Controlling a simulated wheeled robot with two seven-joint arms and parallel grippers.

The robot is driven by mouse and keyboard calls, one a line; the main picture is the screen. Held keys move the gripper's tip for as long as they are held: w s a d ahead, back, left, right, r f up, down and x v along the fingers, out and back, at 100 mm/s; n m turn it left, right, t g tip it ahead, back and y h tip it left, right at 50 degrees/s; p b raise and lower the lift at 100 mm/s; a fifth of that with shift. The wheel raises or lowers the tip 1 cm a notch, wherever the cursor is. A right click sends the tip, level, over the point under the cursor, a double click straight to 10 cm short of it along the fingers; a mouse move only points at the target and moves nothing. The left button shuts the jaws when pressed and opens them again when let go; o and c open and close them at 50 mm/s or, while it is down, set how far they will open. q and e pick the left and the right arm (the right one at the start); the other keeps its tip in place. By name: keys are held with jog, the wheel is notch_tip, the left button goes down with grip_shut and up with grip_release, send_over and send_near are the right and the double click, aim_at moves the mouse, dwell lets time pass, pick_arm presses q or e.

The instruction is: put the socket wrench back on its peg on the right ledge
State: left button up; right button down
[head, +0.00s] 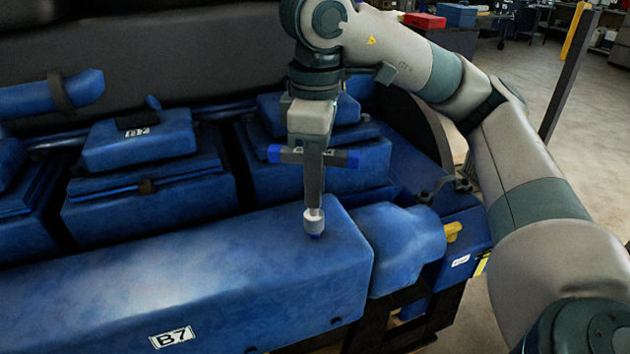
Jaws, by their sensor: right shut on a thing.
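My right gripper (312,150) points down over the blue engine, shut on the socket wrench (344,158). The wrench has a crossbar with blue ends sticking out on both sides of the jaws. A pale socket with a blue tip shows below them, in front of the long blue cover marked B7 (210,275). I cannot tell whether the tip touches the cover. The blue ledge (462,262) at the engine's right end carries small labels. I cannot make out a peg there for certain. My left gripper is not in view.
Several blue cylinder covers (140,140) stand in a row behind the long cover. A yellow knob (453,231) and a dark bracket (447,185) sit near the right end. My right arm spans the right side. A dark post (570,75) stands behind it on open floor.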

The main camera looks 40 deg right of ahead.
jog(key=shift+f+b, duration=0.65)
jog(key=shift+f, duration=0.2)
jog(key=c, duration=1)
grip_release()
jog(key=shift+c, duration=0.2)
notch_tip(320, 180, up, 9)
jog(key=p, duration=0.7)
jog(key=shift+p, duration=0.35)
